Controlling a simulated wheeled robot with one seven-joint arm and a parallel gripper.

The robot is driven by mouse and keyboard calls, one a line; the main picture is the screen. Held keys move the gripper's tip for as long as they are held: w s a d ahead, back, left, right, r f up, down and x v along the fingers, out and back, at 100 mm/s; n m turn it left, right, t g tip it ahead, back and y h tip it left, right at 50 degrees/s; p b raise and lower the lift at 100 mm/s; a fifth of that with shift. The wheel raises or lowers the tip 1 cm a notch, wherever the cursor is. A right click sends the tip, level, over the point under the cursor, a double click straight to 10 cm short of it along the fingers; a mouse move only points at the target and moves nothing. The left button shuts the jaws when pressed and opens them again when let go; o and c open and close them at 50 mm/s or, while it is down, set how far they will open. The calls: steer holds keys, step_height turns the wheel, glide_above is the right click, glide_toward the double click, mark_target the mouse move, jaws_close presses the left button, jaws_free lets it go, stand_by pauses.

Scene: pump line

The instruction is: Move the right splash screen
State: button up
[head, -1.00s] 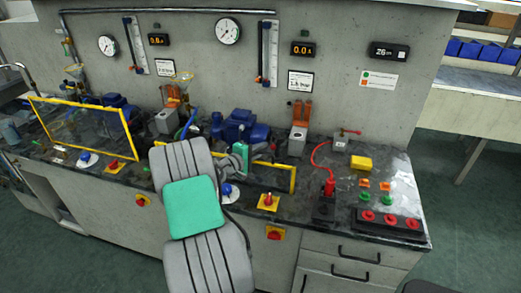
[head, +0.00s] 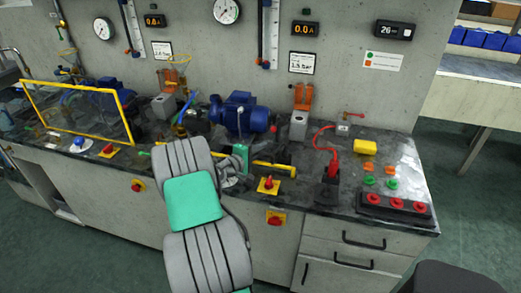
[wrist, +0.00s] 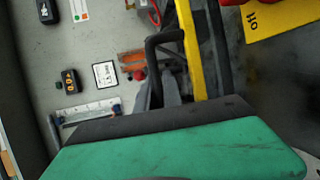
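The right splash screen has a yellow frame. In the head view, its yellow bar (head: 277,166) lies low over the bench, right of my forearm. It looks tipped down and nearly edge-on; its clear pane cannot be made out. In the wrist view, the yellow bar (wrist: 190,45) runs between the black fingers of my gripper (wrist: 195,65), which look closed around it. In the head view my gripper (head: 238,165) is at the bar's left end, partly hidden by my arm. The left splash screen (head: 70,87) stands upright at the left.
A blue pump (head: 240,113) stands behind the bar. A red knob on a yellow plate (head: 268,185) sits in front of it. To the right are a red-handled switch (head: 332,170), a yellow box (head: 365,147) and a black strip with red buttons (head: 395,203). An orange bracket (head: 303,97) stands near the wall.

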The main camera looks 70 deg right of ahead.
steer(key=o, duration=0.5)
steer(key=shift+c, duration=0.2)
steer(key=v, duration=0.8)
steer(key=shift+d+b, duration=0.1)
steer(key=shift+b, duration=0.25)
